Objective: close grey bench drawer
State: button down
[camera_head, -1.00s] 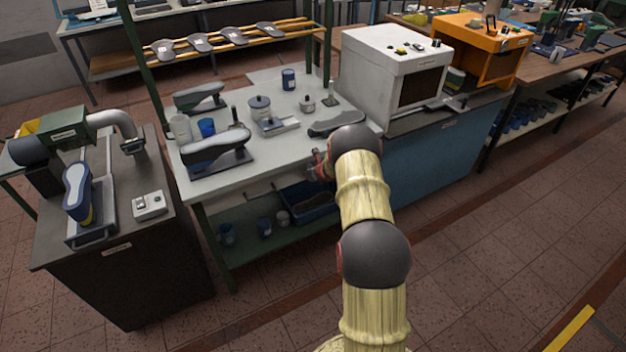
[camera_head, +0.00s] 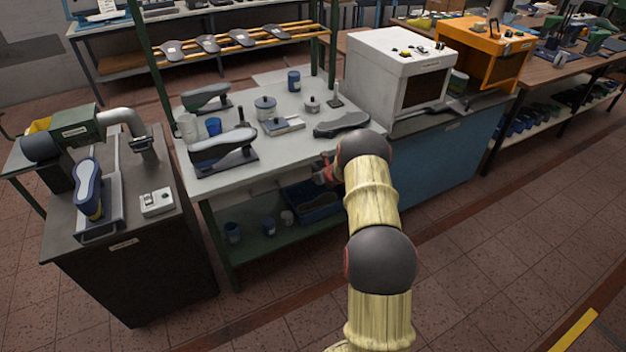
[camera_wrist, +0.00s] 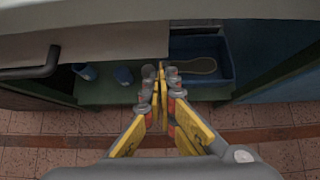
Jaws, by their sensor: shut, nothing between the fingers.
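The grey bench (camera_head: 300,112) stands in the middle of the head view. In the wrist view its pale top edge (camera_wrist: 80,17) crosses the upper left. Below it is a light grey drawer front (camera_wrist: 105,62) with a dark bar handle (camera_wrist: 30,71) at the left. I cannot tell how far the drawer stands out. My gripper (camera_wrist: 160,68) is shut and empty, its fingertips near the right end of the drawer front; contact cannot be told. In the head view my gripper (camera_head: 322,173) is partly hidden by my arm at the bench's front edge.
A lower shelf (camera_head: 262,238) holds cups and a blue bin (camera_head: 312,205). A blue cabinet (camera_head: 440,155) with a white machine stands to the right, a dark machine stand (camera_head: 130,275) to the left. The tiled floor in front is clear.

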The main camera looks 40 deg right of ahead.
jog(key=p+v, duration=0.1)
jog(key=v, duration=0.9)
jog(key=shift+p, duration=0.35)
jog(key=shift+s, duration=0.15)
